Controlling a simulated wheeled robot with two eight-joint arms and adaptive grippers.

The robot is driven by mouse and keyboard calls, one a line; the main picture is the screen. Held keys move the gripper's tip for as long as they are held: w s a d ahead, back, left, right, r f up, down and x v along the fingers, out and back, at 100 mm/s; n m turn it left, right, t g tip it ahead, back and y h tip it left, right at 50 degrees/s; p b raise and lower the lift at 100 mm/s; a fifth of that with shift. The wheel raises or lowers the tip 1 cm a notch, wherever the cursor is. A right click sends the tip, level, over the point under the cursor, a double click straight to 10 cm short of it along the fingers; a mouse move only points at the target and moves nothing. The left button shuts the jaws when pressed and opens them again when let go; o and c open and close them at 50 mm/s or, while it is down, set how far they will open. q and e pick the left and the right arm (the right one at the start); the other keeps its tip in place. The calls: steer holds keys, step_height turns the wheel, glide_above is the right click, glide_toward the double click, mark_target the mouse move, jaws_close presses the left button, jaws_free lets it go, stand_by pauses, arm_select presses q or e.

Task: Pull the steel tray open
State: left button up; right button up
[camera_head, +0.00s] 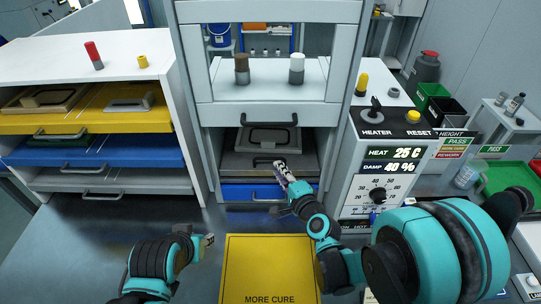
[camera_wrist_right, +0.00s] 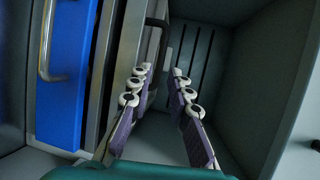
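A grey steel tray (camera_head: 225,165) sits in the middle cabinet's slot, with a dark framed panel (camera_head: 266,138) on it. My right gripper (camera_head: 268,163) is at the tray's front, partly covering its handle. In the right wrist view the right gripper's two fingers (camera_wrist_right: 162,72) stand apart. The tray's grey front edge (camera_wrist_right: 112,70) and a dark handle bar (camera_wrist_right: 156,40) lie by the left-hand finger; contact is unclear. My left gripper (camera_head: 208,240) shows only as a small tip at lower left, away from the tray; its fingers are not clear.
A blue tray (camera_head: 232,192) with a metal handle sits just below. A raised door with a black handle (camera_head: 268,123) is above. A heater control box (camera_head: 385,165) stands close to the right. A yellow "MORE CURE" mat (camera_head: 268,265) lies in front. The left rack (camera_head: 160,105) holds several trays.

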mark_target(270, 159)
steer(key=b+x, duration=0.1)
steer(key=x, duration=0.7)
jaws_close()
